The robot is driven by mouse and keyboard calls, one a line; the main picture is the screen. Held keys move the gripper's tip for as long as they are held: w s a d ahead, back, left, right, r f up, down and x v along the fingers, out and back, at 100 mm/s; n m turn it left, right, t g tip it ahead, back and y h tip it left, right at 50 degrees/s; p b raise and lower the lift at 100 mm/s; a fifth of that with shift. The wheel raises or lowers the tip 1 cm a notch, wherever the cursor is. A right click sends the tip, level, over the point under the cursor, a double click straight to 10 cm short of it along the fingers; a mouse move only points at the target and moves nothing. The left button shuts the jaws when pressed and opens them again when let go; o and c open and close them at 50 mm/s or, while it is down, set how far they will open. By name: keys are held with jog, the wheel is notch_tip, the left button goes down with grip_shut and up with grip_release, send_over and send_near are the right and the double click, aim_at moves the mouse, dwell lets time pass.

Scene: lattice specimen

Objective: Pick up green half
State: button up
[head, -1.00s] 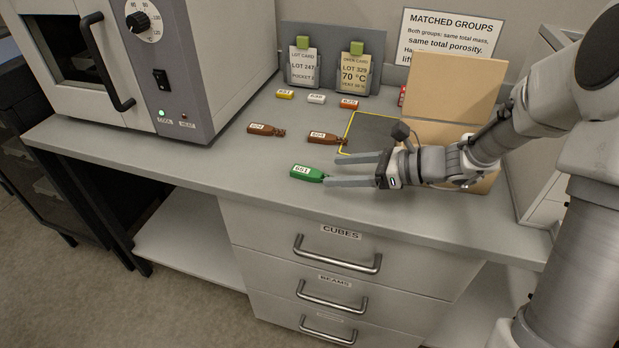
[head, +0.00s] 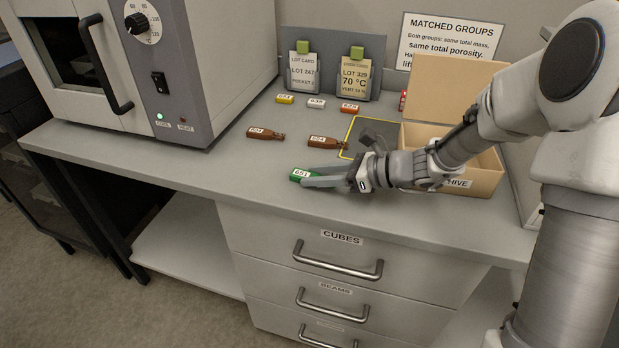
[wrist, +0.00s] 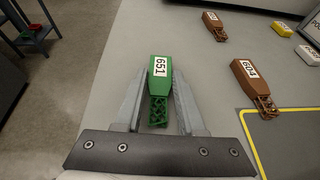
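The green half (wrist: 160,80), labelled 651, lies on the bench near its front edge, with a lattice end toward my gripper. It also shows in the head view (head: 298,174), partly hidden by a finger. My gripper (wrist: 157,88) is open, with one finger on each side of the green half. In the wrist view a narrow gap shows along the lattice end; whether the fingers touch the wider body I cannot tell. In the head view my gripper (head: 306,176) is low over the bench.
Two brown halves (head: 266,133) (head: 327,142) lie behind, and yellow (head: 285,99), white (head: 316,103) and orange (head: 349,107) pieces lie farther back. A cardboard box (head: 488,182) stands open to the right. An oven (head: 187,75) stands left. The bench left of the green half is clear.

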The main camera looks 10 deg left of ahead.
grip_shut()
jog(key=shift+r, duration=0.45)
notch_tip(320, 180, up, 4)
jog(key=shift+f+p, duration=0.1)
jog(key=shift+p, duration=1)
jog(key=s+d+r+p, duration=0.3)
jog(key=s+d+r, duration=0.3)
jog(key=d, duration=0.3)
jog(key=shift+s+r, duration=0.15)
jog(key=shift+s, duration=0.7)
